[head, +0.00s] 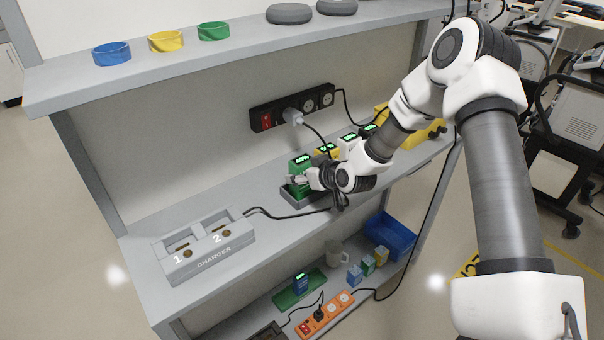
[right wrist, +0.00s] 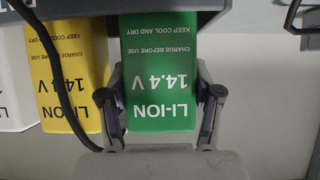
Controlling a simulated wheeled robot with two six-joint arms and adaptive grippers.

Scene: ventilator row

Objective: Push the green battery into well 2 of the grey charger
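The green battery (head: 299,163) is upright over a dark grey holder (head: 299,199) on the bench, its display lit green. My right gripper (head: 299,181) is at it from the right. In the right wrist view the green battery (right wrist: 160,85) fills the space between my fingers (right wrist: 160,90); both fingers lie against its sides, with no clear gap. Whether its base rests in the holder is hard to tell. The grey charger (head: 208,252) is at the left of the bench, wells marked 1 and 2; well 2 (head: 226,226) looks empty. My left gripper is not in view.
A yellow battery (head: 326,149) and a white one (head: 349,138) stand behind the green one. A black power strip (head: 283,112) is on the back wall, its cable hanging close by. The charger's cable (head: 290,214) crosses the bench. The upper shelf (head: 130,70) overhangs.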

